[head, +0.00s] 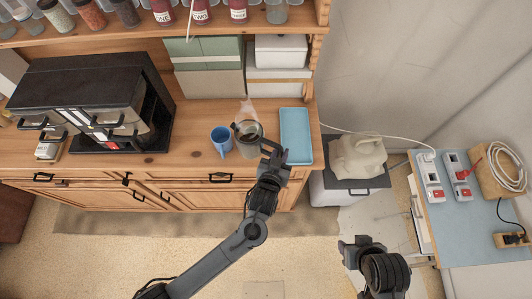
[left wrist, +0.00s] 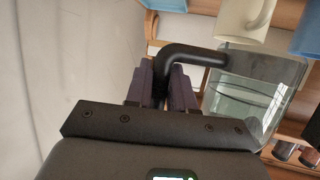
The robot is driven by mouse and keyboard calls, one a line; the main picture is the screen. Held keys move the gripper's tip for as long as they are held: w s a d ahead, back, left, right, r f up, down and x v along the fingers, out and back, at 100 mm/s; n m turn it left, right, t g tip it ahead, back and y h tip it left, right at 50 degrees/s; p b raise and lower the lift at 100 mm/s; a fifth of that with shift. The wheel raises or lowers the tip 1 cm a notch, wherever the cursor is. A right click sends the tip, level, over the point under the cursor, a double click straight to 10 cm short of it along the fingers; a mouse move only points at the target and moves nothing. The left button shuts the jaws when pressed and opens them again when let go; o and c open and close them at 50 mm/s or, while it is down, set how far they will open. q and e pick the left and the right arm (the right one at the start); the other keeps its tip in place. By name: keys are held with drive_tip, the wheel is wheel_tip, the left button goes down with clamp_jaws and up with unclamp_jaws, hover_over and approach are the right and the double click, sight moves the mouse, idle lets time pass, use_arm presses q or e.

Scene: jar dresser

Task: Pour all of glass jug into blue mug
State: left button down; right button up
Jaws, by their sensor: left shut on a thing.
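The glass jug (head: 248,149) is over the wooden dresser top, close to the right of the blue mug (head: 221,141). My left gripper (head: 269,153) is at the jug's right side. In the left wrist view my left gripper (left wrist: 165,88) is shut on the black handle (left wrist: 190,52) of the jug (left wrist: 250,95). Clear liquid shows inside the jug there. I cannot tell whether the jug touches the dresser top. My right gripper (head: 357,250) is low at the right, away from the dresser; its jaw opening is unclear.
A blue tray (head: 296,136) lies just right of my left gripper. A black drawer unit (head: 100,95) stands left of the mug. Boxes (head: 209,68) stand behind. A cream cup (left wrist: 243,18) shows at the top of the left wrist view.

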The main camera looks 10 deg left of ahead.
sight(261, 134)
use_arm(q)
drive_tip(key=shift+w+d+r, duration=0.1)
drive_tip(key=shift+w+d, duration=0.1)
drive_tip(key=shift+d, duration=0.4)
drive_tip(key=shift+a+r+n+h+p, duration=0.15)
drive_tip(key=shift+a+r+n+p, duration=0.1)
drive_tip(key=shift+r, duration=0.3)
drive_tip(key=shift+a+r+n+h+p, duration=0.15)
drive_tip(key=shift+r+n, duration=0.1)
drive_tip(key=shift+r, duration=0.25)
drive_tip(key=shift+w+a+r+n+g+h, duration=0.35)
drive_tip(key=shift+a+r+n+h, duration=0.4)
drive_tip(key=shift+a+r+n, duration=0.5)
drive_tip(key=shift+w+a+r+n+g+h, duration=0.1)
drive_tip(key=shift+w+a+r+n+h, duration=0.35)
drive_tip(key=shift+a+r+n+h, duration=0.75)
drive_tip(key=shift+w+a+r+n+g+h, duration=0.35)
drive_tip(key=shift+a+r+n, duration=0.5)
drive_tip(key=shift+r, duration=0.75)
drive_tip(key=shift+w+a+r+n+h, duration=0.15)
drive_tip(key=shift+a+n+h, duration=0.15)
drive_tip(key=shift+a, duration=0.2)
drive_tip(key=shift+w+a+r+n+h, duration=0.1)
drive_tip(key=shift+w+a+n+h, duration=0.15)
drive_tip(key=shift+a+n, duration=0.25)
drive_tip(key=shift+w+a+r+n+h, duration=0.1)
drive_tip(key=shift+a+n+h, duration=0.2)
drive_tip(key=shift+a, duration=0.25)
